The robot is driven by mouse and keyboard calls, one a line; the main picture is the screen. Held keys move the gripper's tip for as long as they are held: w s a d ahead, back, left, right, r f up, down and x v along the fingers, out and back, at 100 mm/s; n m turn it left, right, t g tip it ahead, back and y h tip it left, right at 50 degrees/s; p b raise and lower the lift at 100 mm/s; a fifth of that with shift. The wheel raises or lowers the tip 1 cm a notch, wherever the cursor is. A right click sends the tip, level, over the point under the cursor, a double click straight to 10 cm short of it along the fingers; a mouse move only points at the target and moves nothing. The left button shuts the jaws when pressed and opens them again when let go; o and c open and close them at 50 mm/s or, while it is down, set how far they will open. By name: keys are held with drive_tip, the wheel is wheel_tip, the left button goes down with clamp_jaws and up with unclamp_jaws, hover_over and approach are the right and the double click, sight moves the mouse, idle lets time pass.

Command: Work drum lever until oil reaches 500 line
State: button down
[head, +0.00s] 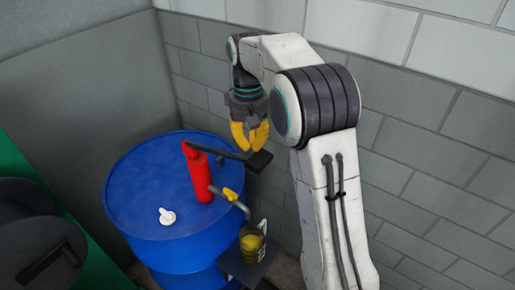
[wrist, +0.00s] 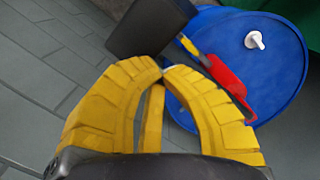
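A blue drum (head: 135,205) stands by the wall with a red pump (head: 200,172) upright on its top. The pump's dark lever (head: 222,150) runs right to a black grip (head: 259,161). The grip also shows in the wrist view (wrist: 150,25), beyond my fingertips. My gripper (head: 250,149), with yellow fingers, is just above the lever near the grip. In the wrist view its tips (wrist: 163,74) meet or nearly meet with nothing seen between them. A clear jug (head: 252,243) with yellow oil stands under the spout (head: 243,209). Its marks are too small to read.
A dark shelf (head: 235,264) on the drum's side carries the jug. A white cap (head: 167,216) sits on the drum top, and a yellow valve handle (head: 230,194) is on the spout. A green object with dark round parts (head: 45,255) stands at left.

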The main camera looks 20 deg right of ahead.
wheel_tip(320, 180, up, 12)
drive_tip(key=w, duration=0.1)
idle(0.9)
drive_tip(key=shift+w, duration=0.1)
idle(1.6)
drive_tip(key=s+f+t+b, duration=0.3)
drive_tip(key=s, duration=1.1)
drive_tip(key=s+f+t+b, duration=0.1)
drive_tip(key=s+f+t, duration=0.2)
drive_tip(key=s+f, duration=0.8)
drive_tip(key=shift+s+f+m+b, duration=0.3)
drive_tip(key=shift+s+f+b, duration=0.1)
drive_tip(key=shift+s, duration=0.1)
drive_tip(key=shift+d, duration=0.1)
idle(0.7)
